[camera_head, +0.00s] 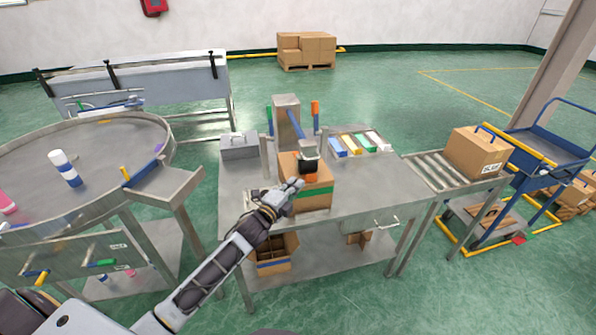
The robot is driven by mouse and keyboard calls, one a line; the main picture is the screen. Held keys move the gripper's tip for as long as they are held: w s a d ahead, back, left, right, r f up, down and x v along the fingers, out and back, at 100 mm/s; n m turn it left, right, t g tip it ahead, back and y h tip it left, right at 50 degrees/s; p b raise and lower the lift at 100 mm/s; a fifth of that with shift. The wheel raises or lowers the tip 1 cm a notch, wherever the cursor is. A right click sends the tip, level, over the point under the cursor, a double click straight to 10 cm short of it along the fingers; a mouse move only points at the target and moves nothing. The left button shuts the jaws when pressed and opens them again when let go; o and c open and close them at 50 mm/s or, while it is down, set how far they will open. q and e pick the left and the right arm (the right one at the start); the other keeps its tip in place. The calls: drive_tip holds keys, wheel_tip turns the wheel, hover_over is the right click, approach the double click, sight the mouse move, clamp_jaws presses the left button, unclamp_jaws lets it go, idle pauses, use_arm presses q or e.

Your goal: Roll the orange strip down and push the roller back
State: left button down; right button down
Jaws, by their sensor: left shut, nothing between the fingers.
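A brown carton (316,202) stands on the grey metal table (365,198), with a green band low on its front. A black roller-like part (308,162) sits at the top of the carton. A short orange strip (311,177) shows just below it on the carton's upper front. My left gripper (297,185) is shut and empty, in front of the carton's left part and just left of and below the orange strip. I cannot tell whether it touches the carton. My right gripper is not in view.
A metal post (288,120) rises behind the carton. A grey box (238,146) and several coloured packs (360,144) stand on the table. A roller conveyor (440,172) with another carton (477,152) adjoins on the right. A round table (85,165) is on the left.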

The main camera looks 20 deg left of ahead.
sight(303, 165)
use_arm(q)
drive_tip(key=w+p, duration=0.1)
drive_tip(key=w, duration=0.5)
drive_tip(key=shift+a, duration=0.2)
drive_tip(key=shift+w+a, duration=0.4)
drive_tip(key=shift+w, duration=0.2)
drive_tip(key=shift+w+a, duration=0.1)
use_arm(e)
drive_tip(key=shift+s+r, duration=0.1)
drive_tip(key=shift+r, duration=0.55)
use_arm(q)
drive_tip(key=shift+w, duration=0.15)
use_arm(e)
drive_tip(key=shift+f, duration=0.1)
